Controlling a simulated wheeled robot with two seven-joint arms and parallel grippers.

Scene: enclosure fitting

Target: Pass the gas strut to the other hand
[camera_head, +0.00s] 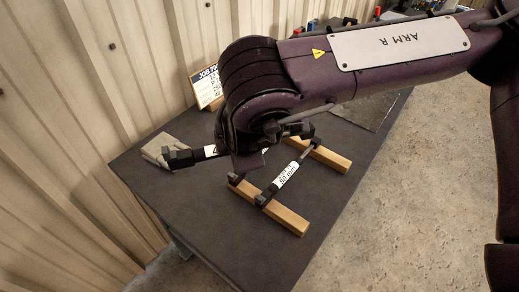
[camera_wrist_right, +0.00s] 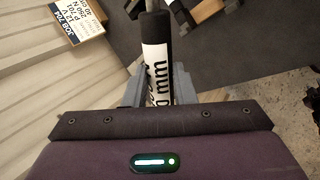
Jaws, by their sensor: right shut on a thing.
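The gas strut (camera_wrist_right: 155,60), a black cylinder with a white printed label and a thin rod, sits between the grey fingers of my right gripper (camera_wrist_right: 157,92) in the right wrist view. The fingers are shut on it at the label. In the head view my right wrist hides the gripper and the middle of the strut; a dark end piece (camera_head: 180,158) sticks out to the left of the wrist, apparently part of this strut. My left gripper is in neither view.
A second strut with a white label (camera_head: 285,176) lies across two wooden bars (camera_head: 287,217) on the dark table (camera_head: 225,225). A job sign (camera_head: 206,86) stands behind. The table's front left is clear.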

